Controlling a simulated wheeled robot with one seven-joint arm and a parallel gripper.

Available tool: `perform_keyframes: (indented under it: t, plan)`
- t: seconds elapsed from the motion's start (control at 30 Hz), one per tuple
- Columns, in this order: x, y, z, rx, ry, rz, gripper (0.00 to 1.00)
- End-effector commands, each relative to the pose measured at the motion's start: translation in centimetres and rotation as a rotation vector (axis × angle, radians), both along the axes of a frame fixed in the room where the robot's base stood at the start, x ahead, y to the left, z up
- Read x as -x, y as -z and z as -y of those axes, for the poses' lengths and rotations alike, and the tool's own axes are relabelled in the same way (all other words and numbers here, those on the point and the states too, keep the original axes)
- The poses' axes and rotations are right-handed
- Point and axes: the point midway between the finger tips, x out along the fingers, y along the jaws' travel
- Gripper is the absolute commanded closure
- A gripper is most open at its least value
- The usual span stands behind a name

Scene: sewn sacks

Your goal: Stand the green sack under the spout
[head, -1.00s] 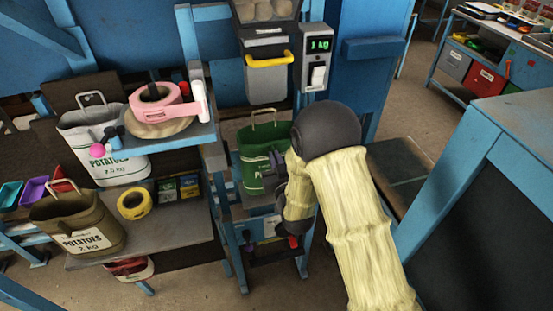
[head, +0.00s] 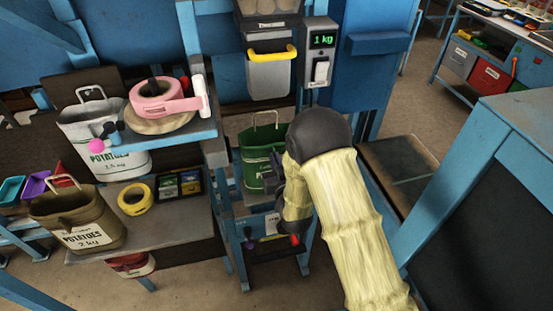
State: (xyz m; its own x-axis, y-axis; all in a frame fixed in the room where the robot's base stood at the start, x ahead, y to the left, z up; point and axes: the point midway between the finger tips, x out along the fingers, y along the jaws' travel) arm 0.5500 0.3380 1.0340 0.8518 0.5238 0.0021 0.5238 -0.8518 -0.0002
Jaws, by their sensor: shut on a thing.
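The green sack (head: 254,163) with its wire handle is upright on the blue stand, below the grey spout (head: 269,78) in the picture. The spout has a yellow bar across its front. My gripper (head: 272,179) is at the sack's right front side and is shut on it. My arm hides the sack's right part and most of the finger contact. I cannot tell exactly how the sack's base sits on the stand.
On the left are a white potato sack (head: 98,135), an olive sack (head: 78,218), a pink tape dispenser (head: 160,103) and yellow tape (head: 135,198). A blue-framed dark panel (head: 500,200) stands at right.

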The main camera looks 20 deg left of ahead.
Motion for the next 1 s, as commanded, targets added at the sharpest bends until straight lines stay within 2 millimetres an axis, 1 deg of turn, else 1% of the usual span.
perform_keyframes:
  t: [0.03, 0.17, 0.2, 0.27, 0.3, 0.7, 0.87, 1.0]
  plan:
    - [-0.1, -0.4, -0.1, -0.005, 0.0, 0.008, 1.0]
    - [-0.1, -0.1, 0.0, -0.005, 0.001, 0.008, 1.0]
    - [0.0, 0.2, 0.1, 0.001, 0.001, -0.001, 0.93]
    - [0.0, 0.1, 0.1, 0.001, 0.001, -0.001, 0.81]
    - [0.0, 0.1, 0.1, 0.001, 0.001, -0.001, 0.73]
    - [0.0, -0.1, 0.1, 0.001, 0.001, -0.001, 0.73]
    - [1.4, 0.3, 1.0, 0.002, 0.001, -0.003, 0.73]
    - [3.2, 0.3, 2.1, 0.002, 0.001, -0.003, 0.73]
